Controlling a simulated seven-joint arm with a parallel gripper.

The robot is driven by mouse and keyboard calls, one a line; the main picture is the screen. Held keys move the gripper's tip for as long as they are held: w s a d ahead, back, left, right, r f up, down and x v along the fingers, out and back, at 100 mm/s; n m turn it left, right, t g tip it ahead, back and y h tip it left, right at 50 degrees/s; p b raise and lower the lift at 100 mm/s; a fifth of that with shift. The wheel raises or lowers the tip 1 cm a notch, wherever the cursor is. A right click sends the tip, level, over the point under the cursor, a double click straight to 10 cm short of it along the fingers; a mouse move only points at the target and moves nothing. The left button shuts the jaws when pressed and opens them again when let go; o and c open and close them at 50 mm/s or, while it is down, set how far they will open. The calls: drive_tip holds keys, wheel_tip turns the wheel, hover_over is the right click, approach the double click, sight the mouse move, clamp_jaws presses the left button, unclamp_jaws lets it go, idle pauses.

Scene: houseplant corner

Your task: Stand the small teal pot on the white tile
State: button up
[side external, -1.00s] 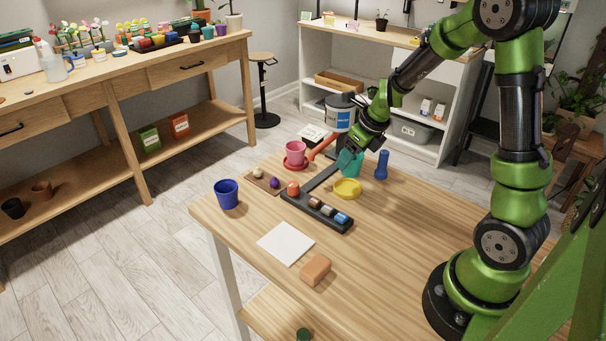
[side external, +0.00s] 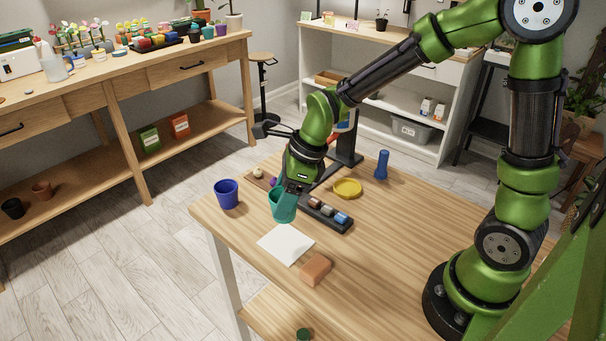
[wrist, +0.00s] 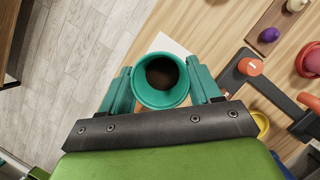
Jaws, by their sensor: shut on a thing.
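The small teal pot (side external: 282,207) is held upright in my gripper (side external: 289,190), just behind the white tile in the side view. In the wrist view the teal pot (wrist: 161,80) sits between my two teal fingers, and I look down into its dark inside. The white tile (side external: 286,244) lies flat and bare on the wooden table. In the wrist view a part of the tile (wrist: 168,43) shows beyond the pot. The pot appears to be above the table; its exact height I cannot tell.
A blue pot (side external: 227,194) stands left of the teal pot. A dark tray (side external: 333,217) with several small items is to its right. An orange-brown block (side external: 315,269) lies right of the tile. A yellow saucer (side external: 347,188) and a blue cylinder (side external: 382,165) stand farther right.

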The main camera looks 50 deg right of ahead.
wheel_tip(320, 180, down, 8)
drive_tip(key=shift+r, duration=0.15)
idle(0.4)
drive_tip(key=o, duration=1)
drive_tip(key=shift+o, duration=0.2)
drive_tip(key=s+d+r+n+t, duration=0.2)
drive_tip(key=s+d+r+n, duration=0.1)
drive_tip(key=s+r+n, duration=0.4)
drive_tip(key=s+d+r+n+t+h, duration=0.1)
drive_tip(key=s+r+n, duration=0.6)
drive_tip(key=r+n, duration=0.7)
drive_tip(key=shift+d+n+t, duration=0.5)
drive_tip(key=shift+d+n, duration=0.6)
drive_tip(key=shift+d, duration=0.2)
